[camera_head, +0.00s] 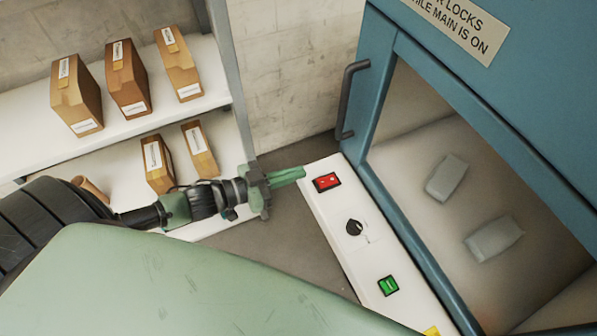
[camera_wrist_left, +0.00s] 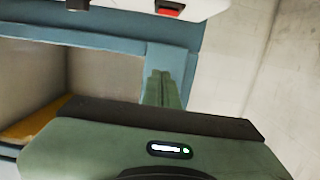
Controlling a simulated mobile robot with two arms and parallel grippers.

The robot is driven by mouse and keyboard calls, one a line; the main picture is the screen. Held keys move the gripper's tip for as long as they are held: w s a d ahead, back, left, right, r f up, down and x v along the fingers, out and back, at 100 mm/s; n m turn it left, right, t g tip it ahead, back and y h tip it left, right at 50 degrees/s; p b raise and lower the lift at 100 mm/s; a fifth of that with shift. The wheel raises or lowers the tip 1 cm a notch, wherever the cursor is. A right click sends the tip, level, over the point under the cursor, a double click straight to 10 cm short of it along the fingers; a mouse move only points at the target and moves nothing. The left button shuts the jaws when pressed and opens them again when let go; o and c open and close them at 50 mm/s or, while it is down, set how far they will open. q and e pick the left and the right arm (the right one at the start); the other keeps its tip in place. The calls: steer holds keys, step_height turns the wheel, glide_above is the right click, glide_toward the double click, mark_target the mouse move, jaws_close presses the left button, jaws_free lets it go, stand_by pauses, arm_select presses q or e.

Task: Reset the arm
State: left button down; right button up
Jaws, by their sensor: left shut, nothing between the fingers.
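My left gripper (camera_head: 287,176) comes in from the left in the head view. Its green fingers are shut and empty, beside the red switch (camera_head: 327,182) at the far end of the white control panel (camera_head: 338,232). I cannot tell whether the fingertips touch the panel edge. In the left wrist view the shut fingers (camera_wrist_left: 162,88) point toward the blue machine frame (camera_wrist_left: 180,62), and the red switch (camera_wrist_left: 170,9) shows at the top. My right gripper is not in view.
The blue machine (camera_head: 372,85) has a dark handle (camera_head: 347,100) and two pale blocks behind its window. The panel also holds a black knob (camera_head: 355,227) and a green switch (camera_head: 388,286). White shelves (camera_head: 20,142) with several brown boxes stand at left.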

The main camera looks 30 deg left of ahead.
arm_select(q)
steer(key=shift+f, duration=0.1)
stand_by(0.3)
steer(key=s+a+f+n+g+y, duration=0.1)
steer(key=s+a+f+y, duration=0.15)
steer(key=f, duration=0.65)
steer(key=s+a+f+n+g+y, duration=0.1)
steer(key=s+a+f+n+y, duration=0.2)
steer(key=f, duration=0.5)
steer(key=s+a+f+g+y, duration=0.1)
steer(key=a+f+y, duration=0.3)
steer(key=f, duration=0.5)
steer(key=s+d+f+n+g, duration=0.1)
steer(key=s+f+g, duration=0.3)
steer(key=s+f, duration=0.9)
steer(key=s+d+f+g, duration=0.2)
steer(key=s+d, duration=0.1)
steer(key=s, duration=0.5)
steer(key=s+d+f+g, duration=0.2)
steer(key=s+d+f, duration=0.1)
steer(key=s, duration=0.5)
steer(key=shift+s+d+f+g, duration=0.15)
steer(key=shift+d+f+g, duration=0.05)
steer(key=shift+d+g, duration=0.2)
steer(key=shift+y, duration=0.25)
